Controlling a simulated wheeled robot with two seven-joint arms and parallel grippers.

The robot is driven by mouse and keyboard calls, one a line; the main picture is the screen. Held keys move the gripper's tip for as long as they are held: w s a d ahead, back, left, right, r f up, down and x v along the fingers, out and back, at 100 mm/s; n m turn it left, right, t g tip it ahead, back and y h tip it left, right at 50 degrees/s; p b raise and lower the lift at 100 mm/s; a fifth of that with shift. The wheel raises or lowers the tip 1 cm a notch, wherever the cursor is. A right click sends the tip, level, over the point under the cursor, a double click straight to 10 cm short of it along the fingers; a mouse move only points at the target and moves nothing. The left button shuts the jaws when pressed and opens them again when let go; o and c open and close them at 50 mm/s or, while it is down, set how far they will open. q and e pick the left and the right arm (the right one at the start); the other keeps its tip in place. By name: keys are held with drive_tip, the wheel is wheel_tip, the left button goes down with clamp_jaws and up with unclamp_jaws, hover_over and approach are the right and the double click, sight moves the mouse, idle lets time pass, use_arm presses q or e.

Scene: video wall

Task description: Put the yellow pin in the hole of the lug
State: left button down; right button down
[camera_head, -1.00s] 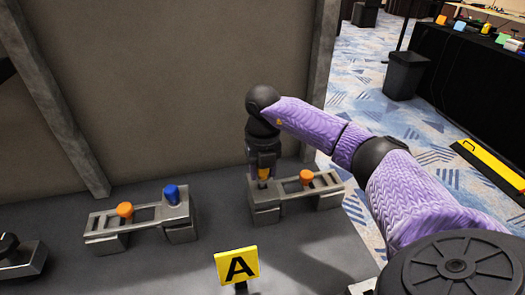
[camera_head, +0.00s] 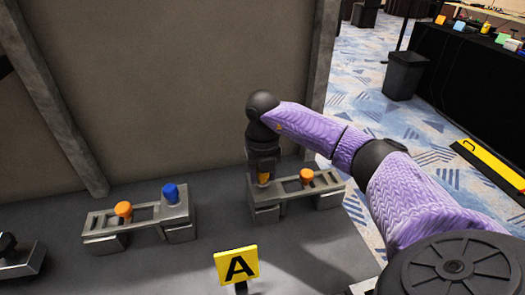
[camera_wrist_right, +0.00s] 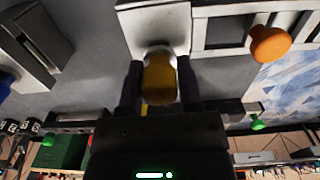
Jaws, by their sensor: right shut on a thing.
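The yellow pin (camera_head: 264,178) is held upright between the fingers of my right gripper (camera_head: 262,183). It also shows in the right wrist view (camera_wrist_right: 160,80), with a dark finger on each side of it. The gripper points down over the left end block of the right grey metal fixture (camera_head: 266,213), which appears to be the lug. The same block shows in the wrist view (camera_wrist_right: 158,22), directly by the pin. The hole is hidden behind the pin and fingers. I cannot tell whether the pin's lower end is inside it. My left gripper is not in view.
An orange knob (camera_head: 306,175) stands on the right fixture, close to my right gripper. A second fixture (camera_head: 105,222) at left carries an orange knob (camera_head: 124,210) and a blue knob (camera_head: 170,192). A yellow "A" sign (camera_head: 237,264) stands in front. A grey panel rises behind.

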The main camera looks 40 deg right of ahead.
drive_tip(key=shift+f, duration=0.35)
drive_tip(key=shift+c, duration=1.4)
unclamp_jaws()
drive_tip(key=shift+o, duration=1.4)
drive_tip(key=shift+r, duration=0.1)
